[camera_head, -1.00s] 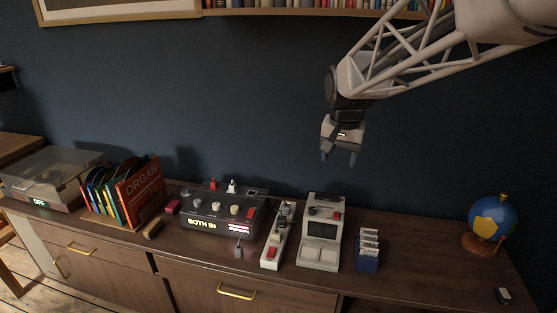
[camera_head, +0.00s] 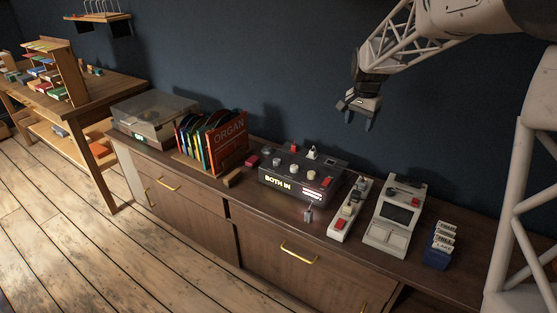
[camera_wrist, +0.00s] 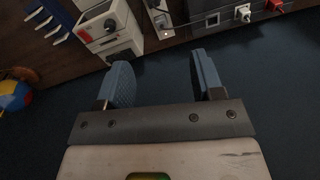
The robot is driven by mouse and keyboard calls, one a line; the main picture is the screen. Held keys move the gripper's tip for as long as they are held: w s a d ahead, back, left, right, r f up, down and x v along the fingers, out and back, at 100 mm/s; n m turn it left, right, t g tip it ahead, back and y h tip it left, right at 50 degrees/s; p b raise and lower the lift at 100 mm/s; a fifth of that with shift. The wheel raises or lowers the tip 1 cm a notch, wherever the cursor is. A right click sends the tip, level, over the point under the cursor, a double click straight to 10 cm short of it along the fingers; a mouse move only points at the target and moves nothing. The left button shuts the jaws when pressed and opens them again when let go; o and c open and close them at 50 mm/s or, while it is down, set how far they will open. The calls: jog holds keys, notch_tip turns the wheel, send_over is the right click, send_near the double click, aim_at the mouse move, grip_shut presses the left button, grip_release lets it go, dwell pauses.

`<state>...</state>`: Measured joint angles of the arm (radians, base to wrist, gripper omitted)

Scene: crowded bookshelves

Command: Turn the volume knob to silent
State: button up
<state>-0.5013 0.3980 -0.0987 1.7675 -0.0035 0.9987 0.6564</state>
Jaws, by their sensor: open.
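A black control box (camera_head: 270,178) with a lit "BOTH IN" label stands on the wooden sideboard and carries several light round knobs (camera_head: 293,166). I cannot tell which knob is for volume. A red switch (camera_head: 326,182) sits at its right front. In the wrist view, only the box's back edge (camera_wrist: 222,20) shows, with a white plug (camera_wrist: 242,13); the knobs are out of view there. My gripper (camera_head: 356,114) is open and empty, in the air above and behind the right part of the sideboard, apart from the box. Its two fingers (camera_wrist: 160,75) are spread in the wrist view.
Right of the box stand a switch strip (camera_head: 345,212), a grey console with a screen (camera_head: 398,214) and a blue cartridge rack (camera_head: 436,258). Left are records in a rack (camera_head: 215,145) and a lidded turntable (camera_head: 155,118). A blue globe (camera_wrist: 14,95) shows in the wrist view.

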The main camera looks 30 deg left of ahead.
jog(key=w+a+f, duration=0.2)
jog(key=a+f, duration=0.3)
jog(key=a, duration=0.4)
jog(key=w+a+f, duration=0.2)
jog(key=a+f, duration=0.3)
jog(key=a, duration=0.3)
send_over(277, 160)
jog(key=shift+m+g, duration=0.4)
notch_tip(277, 160, down, 12)
jog(key=shift+r, duration=0.15)
jog(key=shift+f, duration=3.9)
jog(key=c, duration=0.9)
